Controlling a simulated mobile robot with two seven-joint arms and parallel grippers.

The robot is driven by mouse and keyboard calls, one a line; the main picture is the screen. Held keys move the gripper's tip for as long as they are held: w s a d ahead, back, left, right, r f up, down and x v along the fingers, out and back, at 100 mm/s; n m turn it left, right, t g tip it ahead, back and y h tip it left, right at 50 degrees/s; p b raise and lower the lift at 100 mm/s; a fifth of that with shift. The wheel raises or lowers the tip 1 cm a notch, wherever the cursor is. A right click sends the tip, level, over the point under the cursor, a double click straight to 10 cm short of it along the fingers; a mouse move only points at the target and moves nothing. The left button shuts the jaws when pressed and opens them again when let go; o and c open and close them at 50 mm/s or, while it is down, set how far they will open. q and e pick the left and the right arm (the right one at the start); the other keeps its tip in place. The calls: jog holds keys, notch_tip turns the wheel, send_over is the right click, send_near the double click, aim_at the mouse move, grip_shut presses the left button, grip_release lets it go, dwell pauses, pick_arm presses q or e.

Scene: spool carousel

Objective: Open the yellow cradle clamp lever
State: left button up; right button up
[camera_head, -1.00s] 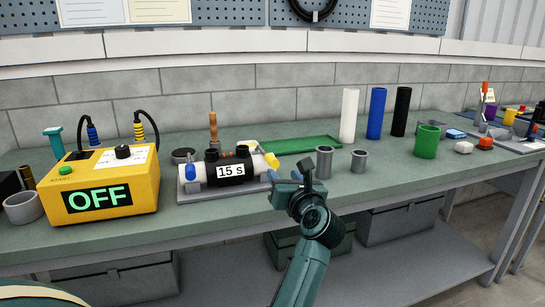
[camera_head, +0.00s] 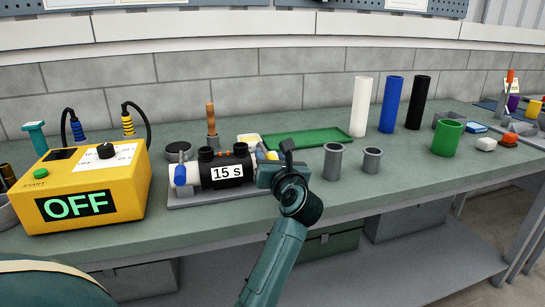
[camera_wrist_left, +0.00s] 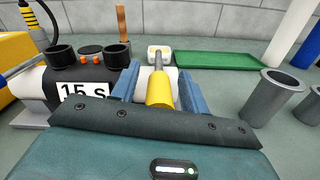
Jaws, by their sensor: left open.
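The yellow cradle clamp lever (camera_wrist_left: 159,90) sits at the right end of the cradle (camera_head: 228,190). In the wrist view it lies between the two blue fingers of my left gripper (camera_wrist_left: 157,93), which are open with a visible gap on each side. In the head view my left gripper (camera_head: 266,173) covers most of the yellow lever (camera_head: 272,155). The cradle holds a white pipe with a black sleeve (camera_head: 212,171) labelled "15 s". A blue clamp (camera_head: 180,175) is at its left end. My right gripper is not in view.
A yellow control box (camera_head: 80,190) reading "OFF" stands at left. Two grey cups (camera_head: 333,162) stand close to the right of my gripper. A green tray (camera_head: 307,140) lies behind. White, blue and black cylinders stand farther back.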

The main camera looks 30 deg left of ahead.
pick_arm(q)
jog(key=shift+c, duration=0.3)
grip_shut()
jog(key=shift+r, duration=0.15)
